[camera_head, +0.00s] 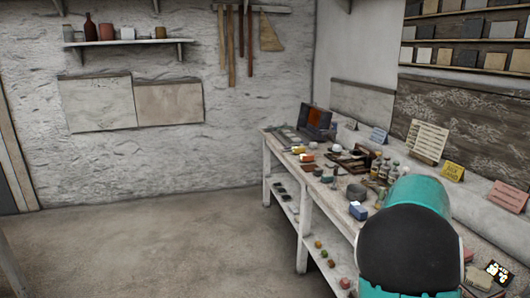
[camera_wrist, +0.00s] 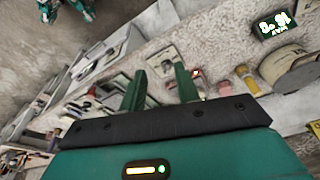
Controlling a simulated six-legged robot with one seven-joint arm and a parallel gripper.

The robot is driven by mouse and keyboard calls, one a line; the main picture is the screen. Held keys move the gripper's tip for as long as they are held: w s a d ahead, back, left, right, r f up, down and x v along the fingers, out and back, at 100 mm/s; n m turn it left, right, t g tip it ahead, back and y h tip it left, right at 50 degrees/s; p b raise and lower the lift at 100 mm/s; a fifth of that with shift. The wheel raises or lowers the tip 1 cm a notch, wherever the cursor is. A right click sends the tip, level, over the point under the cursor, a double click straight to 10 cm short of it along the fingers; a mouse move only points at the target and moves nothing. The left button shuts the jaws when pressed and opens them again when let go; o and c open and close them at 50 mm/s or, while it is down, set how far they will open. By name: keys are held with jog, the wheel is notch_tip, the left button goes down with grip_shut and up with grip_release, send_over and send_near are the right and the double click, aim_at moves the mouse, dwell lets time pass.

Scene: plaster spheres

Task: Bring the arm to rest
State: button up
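My gripper (camera_wrist: 159,72) shows in the wrist view with its two green fingers apart. Nothing is held between them; the bench top (camera_wrist: 220,50) and small items on it show beyond the fingers. In the head view my teal and black arm fills the lower right, in front of the workbench (camera_head: 285,149). My gripper cannot be made out in the head view, and the arm hides part of the bench behind it.
The bench along the right wall carries several bottles, a blue-and-white box (camera_head: 358,211), an open dark case (camera_head: 315,121) and upright cards (camera_head: 453,171). A dark sign (camera_wrist: 275,25) and a round container (camera_wrist: 290,70) show in the wrist view. Floor (camera_head: 150,245) at left is clear.

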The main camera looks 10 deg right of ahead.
jog(key=s+a+r+n+t+y, duration=0.15)
jog(key=a+n, duration=0.25)
jog(key=a, duration=0.4)
jog(key=s+a+r+n+t, duration=0.1)
jog(key=s+a+r+n, duration=0.15)
jog(key=a, duration=0.55)
jog(key=s+a+r+n+t+y, duration=0.1)
jog(key=s+a+r+n, duration=0.15)
jog(key=a+n, duration=0.35)
jog(key=s+a+n+t, duration=0.2)
jog(key=s+a+n, duration=0.6)
jog(key=a, duration=0.7)
jog(key=s, duration=0.2)
jog(key=shift+s, duration=0.35)
jog(key=shift+d+t, duration=0.2)
jog(key=shift+t, duration=0.05)
